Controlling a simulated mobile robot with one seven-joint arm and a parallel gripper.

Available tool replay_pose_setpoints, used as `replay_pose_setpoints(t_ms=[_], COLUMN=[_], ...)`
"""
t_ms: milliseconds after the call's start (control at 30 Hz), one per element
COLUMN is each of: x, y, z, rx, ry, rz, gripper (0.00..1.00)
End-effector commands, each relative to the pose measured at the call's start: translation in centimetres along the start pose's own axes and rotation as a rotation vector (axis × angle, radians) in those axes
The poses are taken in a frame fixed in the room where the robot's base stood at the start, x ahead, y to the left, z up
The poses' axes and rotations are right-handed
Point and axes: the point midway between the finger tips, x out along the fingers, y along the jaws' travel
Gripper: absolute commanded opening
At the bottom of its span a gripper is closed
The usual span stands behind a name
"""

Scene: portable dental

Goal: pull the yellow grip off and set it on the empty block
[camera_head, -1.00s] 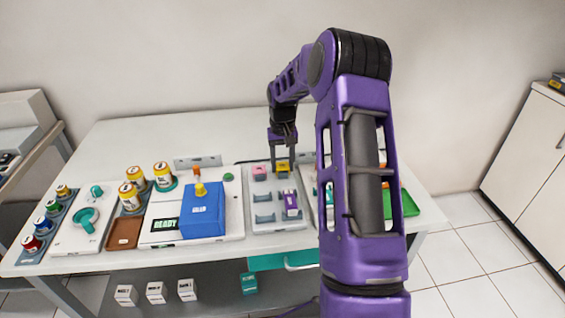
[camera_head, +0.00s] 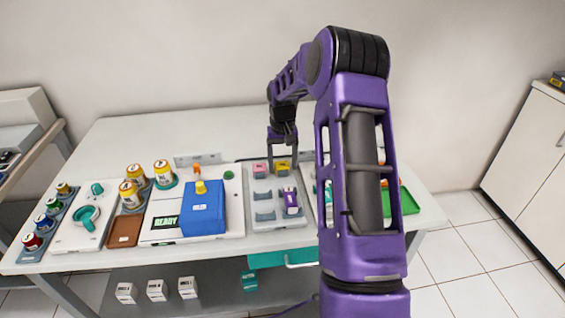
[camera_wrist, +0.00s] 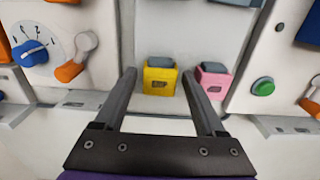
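The yellow grip (camera_head: 282,167) is on a grey-blue block at the back right of the white rack panel (camera_head: 253,220); it also shows in the wrist view (camera_wrist: 159,82). The pink grip (camera_head: 260,171) is on the block beside it, and in the wrist view (camera_wrist: 212,84) my right finger partly covers it. My gripper (camera_wrist: 159,73) is open and empty, its fingers spread to either side of the yellow grip and apart from it. Bare grey-blue blocks (camera_head: 263,195) (camera_head: 265,216) are in the left column. A purple grip (camera_head: 291,203) is at the front right.
Left of the rack stand a blue box (camera_head: 203,212) with a yellow top and several yellow cans (camera_head: 163,172). A green tray (camera_head: 408,201) is at the right, partly behind my arm. A green button (camera_wrist: 263,86) and an orange lever (camera_wrist: 70,71) flank the rack. The back table surface is clear.

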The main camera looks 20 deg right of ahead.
Motion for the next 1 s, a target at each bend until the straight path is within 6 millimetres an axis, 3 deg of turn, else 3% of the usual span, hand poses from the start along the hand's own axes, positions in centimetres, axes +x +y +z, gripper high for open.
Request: replay_pose_setpoints(t_ms=[333,467,567,1000], x=[-0.1,-0.9,-2.6,-13.1], y=[0.0,0.0,0.0,0.0], z=[0.0,-0.1,-0.1,-0.1], rx=[0.0,0.001,0.0,0.001], ry=[0.0,0.002,0.004,0.004], rz=[0.0,0.0,0.001,0.001], gripper=[0.86,0.86,0.86,0.86])
